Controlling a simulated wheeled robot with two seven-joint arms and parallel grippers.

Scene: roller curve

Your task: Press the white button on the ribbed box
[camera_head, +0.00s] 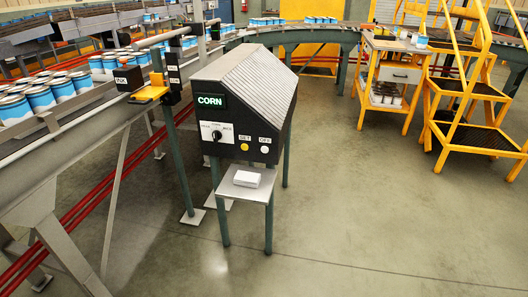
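The ribbed box (247,85) stands on green legs at the middle of the head view, with a ridged grey sloping lid and a dark front. The white button (265,149) is round and sits at the lower right of that front. A yellow button (244,146) is to its left, under a small label. A black knob (215,134) on a white dial plate is further left, below a lit CORN sign (210,101). Neither of my grippers shows in this view.
A small shelf (228,189) with a white block (247,179) juts out below the buttons. A roller conveyor with several blue-and-white cans (40,99) runs along the left. A yellow cart (391,76) and yellow steps (463,137) stand at right. The floor (350,210) in front is clear.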

